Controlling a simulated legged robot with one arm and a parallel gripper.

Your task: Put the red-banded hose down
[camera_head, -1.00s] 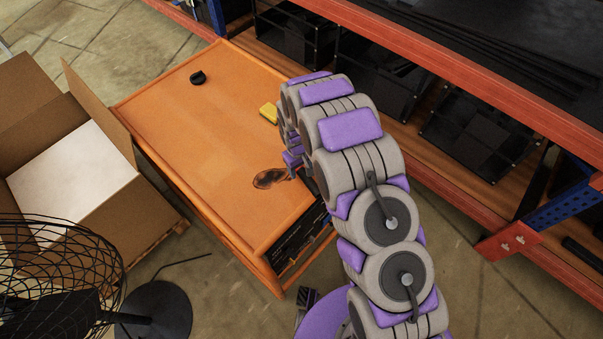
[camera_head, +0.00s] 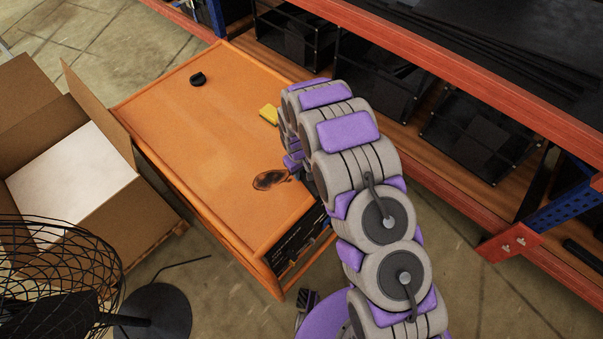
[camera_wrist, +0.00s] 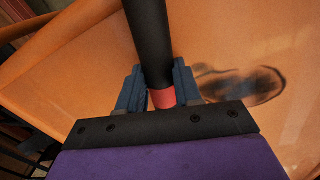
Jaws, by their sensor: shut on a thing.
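The red-banded hose (camera_wrist: 150,45) is a black tube with a red band near its lower end in the wrist view. My gripper (camera_wrist: 158,88) is shut on it, with blue fingers on either side close to the band. The hose runs up out of the top of the wrist view, over the orange tabletop. I cannot tell whether the hose touches the table (camera_head: 190,130).
A black ring-like object (camera_head: 197,79) and a yellow block (camera_head: 269,114) are on the table. A dark stain (camera_head: 270,180) marks its near part. An open cardboard box (camera_head: 85,180) and a fan (camera_head: 60,270) stand at left. A red-beamed shelf (camera_head: 440,75) stands at right.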

